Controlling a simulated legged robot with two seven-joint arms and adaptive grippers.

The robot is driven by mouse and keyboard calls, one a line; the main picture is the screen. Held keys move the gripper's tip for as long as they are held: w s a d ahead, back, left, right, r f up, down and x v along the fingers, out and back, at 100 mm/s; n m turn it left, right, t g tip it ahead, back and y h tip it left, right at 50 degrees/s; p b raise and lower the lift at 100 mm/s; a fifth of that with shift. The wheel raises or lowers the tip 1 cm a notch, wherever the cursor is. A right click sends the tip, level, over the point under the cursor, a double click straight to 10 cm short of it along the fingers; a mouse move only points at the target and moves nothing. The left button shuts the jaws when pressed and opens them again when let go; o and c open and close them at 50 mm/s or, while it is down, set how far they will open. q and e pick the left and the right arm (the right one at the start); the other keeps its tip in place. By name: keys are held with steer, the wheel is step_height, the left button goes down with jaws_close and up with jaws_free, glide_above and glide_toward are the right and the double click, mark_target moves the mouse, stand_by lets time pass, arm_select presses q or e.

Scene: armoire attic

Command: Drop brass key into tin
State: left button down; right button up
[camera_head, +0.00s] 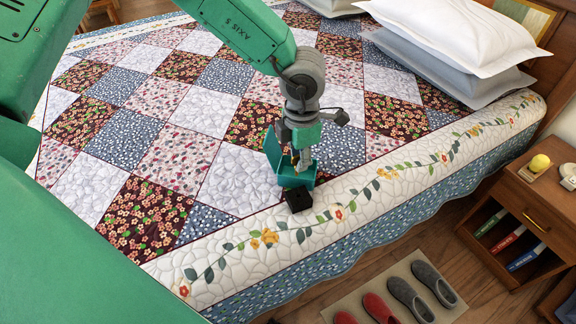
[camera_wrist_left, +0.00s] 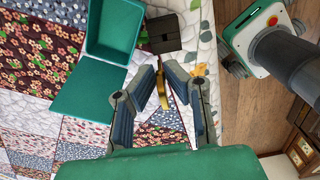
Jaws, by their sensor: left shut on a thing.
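My left gripper (camera_head: 297,163) is shut on the brass key (camera_wrist_left: 163,91), which shows as a narrow gold piece between the fingers in the left wrist view, where the gripper (camera_wrist_left: 163,80) also shows. The tin is a teal open box (camera_head: 293,180) on the bed's near edge, partly hidden behind the gripper in the head view. In the wrist view the tin (camera_wrist_left: 112,28) shows its empty-looking inside, with its teal lid (camera_wrist_left: 88,92) folded open. The fingers appear beside the tin, not over its opening in that view. My right gripper is not in view.
A small dark block (camera_head: 298,200) sits right beside the tin and also shows in the wrist view (camera_wrist_left: 163,33). The patchwork quilt (camera_head: 130,140) is otherwise clear nearby. Pillows (camera_head: 455,40) lie at the back right. A nightstand (camera_head: 525,205) and slippers (camera_head: 408,295) are beside the bed.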

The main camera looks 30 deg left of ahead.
arm_select(q)
steer(key=w+a+p, duration=0.2)
steer(key=w+p, duration=0.2)
steer(key=b, duration=0.2)
glide_above(293, 174)
step_height(293, 174, down, 10)
steer(key=shift+w+d+r, duration=0.1)
steer(key=shift+d+r, duration=0.05)
steer(key=shift+r, duration=0.05)
steer(key=c, duration=1.6)
jaws_free()
steer(key=shift+o, duration=0.2)
steer(key=shift+r, duration=0.15)
step_height(293, 174, up, 12)
steer(key=shift+a, duration=0.2)
steer(key=shift+f, duration=0.2)
